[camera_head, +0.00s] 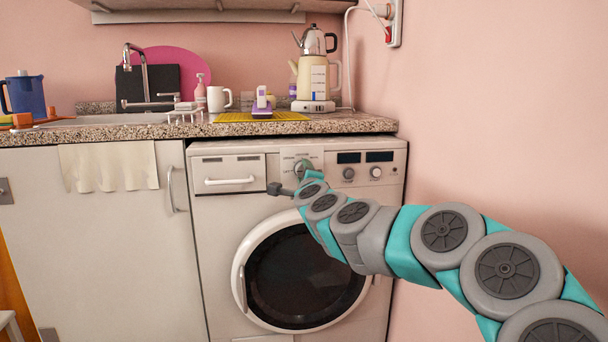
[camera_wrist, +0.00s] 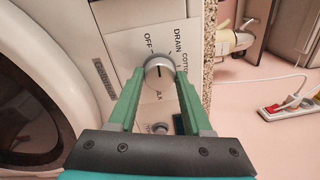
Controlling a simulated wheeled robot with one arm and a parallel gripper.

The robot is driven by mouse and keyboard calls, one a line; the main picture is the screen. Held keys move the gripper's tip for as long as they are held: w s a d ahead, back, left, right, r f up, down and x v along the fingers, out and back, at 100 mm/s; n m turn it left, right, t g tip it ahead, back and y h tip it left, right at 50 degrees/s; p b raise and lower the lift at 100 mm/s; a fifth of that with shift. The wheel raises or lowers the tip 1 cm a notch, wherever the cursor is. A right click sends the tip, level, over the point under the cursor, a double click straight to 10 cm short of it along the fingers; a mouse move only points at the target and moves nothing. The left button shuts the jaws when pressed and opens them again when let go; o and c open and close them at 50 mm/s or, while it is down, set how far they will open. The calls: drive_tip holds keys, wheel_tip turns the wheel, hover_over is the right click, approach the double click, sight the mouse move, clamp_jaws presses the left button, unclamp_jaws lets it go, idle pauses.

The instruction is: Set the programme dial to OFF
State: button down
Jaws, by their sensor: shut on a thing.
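The washing machine (camera_head: 218,225) stands under the counter at centre. Its round grey programme dial (camera_head: 302,166) sits on the front panel, partly hidden by my gripper (camera_head: 309,173). In the wrist view the dial (camera_wrist: 157,67) carries a short dark pointer line, and the printed words OFF, DRAIN, COTTON and SILK stand around it. OFF (camera_wrist: 150,44) is just above the dial in that view. My gripper (camera_wrist: 158,76) has its two green fingers on opposite sides of the dial, shut on it. I cannot tell exactly which word the pointer marks.
The counter edge (camera_head: 280,128) overhangs above. A pink wall (camera_head: 500,130) bounds the right.

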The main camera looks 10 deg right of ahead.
drive_tip(key=shift+f+n, duration=0.1)
drive_tip(key=shift+n, duration=1.1)
drive_tip(key=shift+c, duration=1.6)
unclamp_jaws()
drive_tip(key=shift+s, duration=0.1)
drive_tip(key=s, duration=0.7)
drive_tip(key=shift+s+a+f, duration=0.15)
drive_tip(key=shift+s+a, duration=0.05)
drive_tip(key=shift+s, duration=0.1)
